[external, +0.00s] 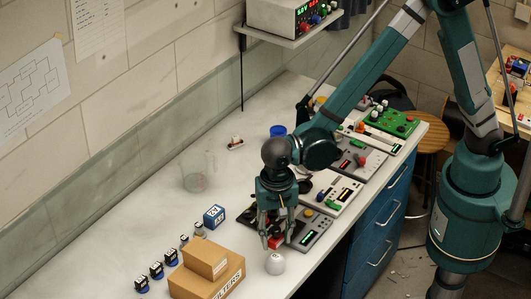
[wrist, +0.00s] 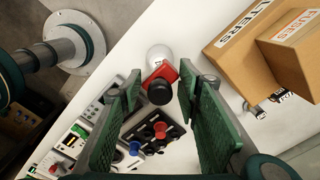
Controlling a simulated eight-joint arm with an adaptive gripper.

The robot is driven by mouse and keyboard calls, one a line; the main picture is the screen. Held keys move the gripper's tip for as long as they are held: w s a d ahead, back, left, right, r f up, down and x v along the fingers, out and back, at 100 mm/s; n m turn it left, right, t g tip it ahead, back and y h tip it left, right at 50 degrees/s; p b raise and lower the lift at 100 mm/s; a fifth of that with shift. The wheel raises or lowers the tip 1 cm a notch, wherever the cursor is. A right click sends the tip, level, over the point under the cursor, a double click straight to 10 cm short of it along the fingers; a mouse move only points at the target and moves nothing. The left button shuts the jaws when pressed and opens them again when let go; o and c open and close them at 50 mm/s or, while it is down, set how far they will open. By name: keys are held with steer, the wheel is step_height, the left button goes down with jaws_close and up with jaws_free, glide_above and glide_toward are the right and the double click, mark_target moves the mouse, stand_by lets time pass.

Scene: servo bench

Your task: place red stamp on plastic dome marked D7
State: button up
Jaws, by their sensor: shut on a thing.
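The red stamp, a red square block with a black round knob, sits between my fingertips in the wrist view (wrist: 165,71) and the external view (external: 275,242). My gripper (external: 277,238) is shut on it, with green-padded fingers on both sides in the wrist view (wrist: 160,92). A white dome (external: 275,263) stands on the bench just in front of the stamp. In the wrist view the dome (wrist: 158,52) lies just beyond the stamp, which overlaps its lower edge. I see a small dark mark on the dome but cannot read it. I cannot tell whether they touch.
Cardboard boxes, one marked FILTERS (external: 222,282), stand left of the dome. A black holder (wrist: 172,132) with red and blue knobs is near my gripper. Electronic modules (external: 335,195) line the bench's right side. A blue box (external: 214,217) and clear beaker (external: 195,178) stand farther back.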

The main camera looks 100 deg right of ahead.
mark_target(276, 228)
steer(key=shift+f, duration=0.5)
steer(key=shift+f, duration=0.15)
steer(key=shift+f, duration=1.95)
steer(key=shift+f, duration=0.1)
steer(key=o, duration=0.9)
steer(key=shift+r, duration=6.15)
